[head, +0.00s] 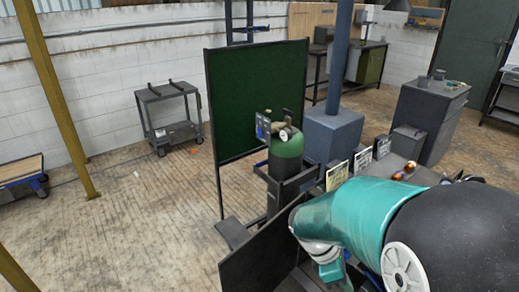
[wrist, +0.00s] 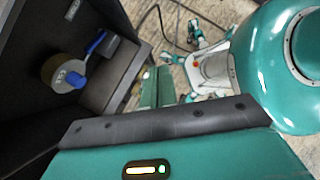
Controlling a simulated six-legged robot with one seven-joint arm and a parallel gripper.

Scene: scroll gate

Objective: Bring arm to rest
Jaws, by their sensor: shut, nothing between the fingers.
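My gripper (wrist: 165,122) is at the bottom of the wrist view, with a dark bolted bar across a teal housing that carries a small light strip. It is shut and holds nothing. My teal and black arm fills the lower right of the head view, where I cannot make out the fingers. In the wrist view my arm's rounded teal link is at the right, and my own white and teal body and legs show below. A dark cabinet (wrist: 32,22) with a round brass-coloured knob (wrist: 65,72) and a blue lever (wrist: 96,42) is at the left, apart from my gripper.
Small upright cards (head: 337,176) line a dark bench beside my arm. A blue post (head: 340,50) rises behind. Open floor lies left, with a grey cart (head: 168,92).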

